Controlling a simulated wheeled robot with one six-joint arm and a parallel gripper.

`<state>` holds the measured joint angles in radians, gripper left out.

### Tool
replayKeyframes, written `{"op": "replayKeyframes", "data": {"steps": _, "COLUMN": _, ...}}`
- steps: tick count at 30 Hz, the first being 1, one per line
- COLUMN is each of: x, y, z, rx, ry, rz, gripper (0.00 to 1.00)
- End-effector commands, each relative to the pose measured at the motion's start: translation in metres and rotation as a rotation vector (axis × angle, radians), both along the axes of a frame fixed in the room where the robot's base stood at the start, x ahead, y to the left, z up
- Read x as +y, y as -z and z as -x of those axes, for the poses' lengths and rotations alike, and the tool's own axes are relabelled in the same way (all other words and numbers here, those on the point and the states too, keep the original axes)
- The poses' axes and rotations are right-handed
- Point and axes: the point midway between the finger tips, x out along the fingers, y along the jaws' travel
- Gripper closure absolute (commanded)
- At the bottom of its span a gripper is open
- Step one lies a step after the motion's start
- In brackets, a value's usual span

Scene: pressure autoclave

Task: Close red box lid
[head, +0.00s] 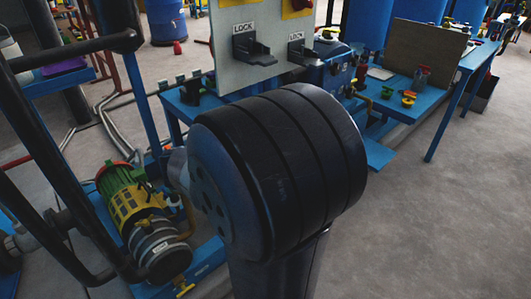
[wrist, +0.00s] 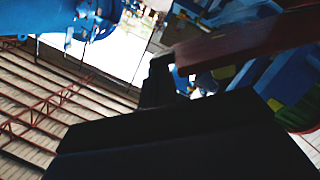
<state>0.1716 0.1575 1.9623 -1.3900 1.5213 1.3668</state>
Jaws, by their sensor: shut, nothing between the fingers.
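No whole red box or lid can be made out in either view. In the wrist view a dark red bar (wrist: 245,44) crosses the upper right; I cannot tell whether it is part of the red box or its lid. My gripper (wrist: 158,78) is a dark shape rising from a large black body at the bottom of the wrist view. It is shut and empty, close to the left end of the red bar; I cannot tell whether they touch. In the head view my arm's large black joint hides the middle, and my gripper is not visible.
A grey panel (head: 228,30) with black brackets labelled LOCK stands at the top of the head view. A blue workbench (head: 440,75) carries a brown board (head: 425,55) and small parts. A green and yellow pump (head: 140,215) stands lower left. The floor at right is clear.

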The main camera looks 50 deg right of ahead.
Motion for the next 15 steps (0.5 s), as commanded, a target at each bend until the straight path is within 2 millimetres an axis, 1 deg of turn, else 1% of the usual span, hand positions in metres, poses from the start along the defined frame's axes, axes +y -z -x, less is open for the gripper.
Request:
{"op": "replayKeyframes", "data": {"steps": 1, "x": 0.0, "y": 0.014, "z": 0.006, "rx": -0.035, "ry": 0.0, "rz": 0.002, "gripper": 1.0}}
{"op": "replayKeyframes", "data": {"steps": 10, "x": 0.002, "y": 0.043, "z": 0.033, "rx": -0.237, "ry": 0.0, "rz": 0.014, "gripper": 1.0}}
{"op": "replayKeyframes", "data": {"steps": 15, "x": 0.002, "y": 0.061, "z": 0.045, "rx": -0.226, "ry": 0.001, "rz": 0.012, "gripper": 1.0}}
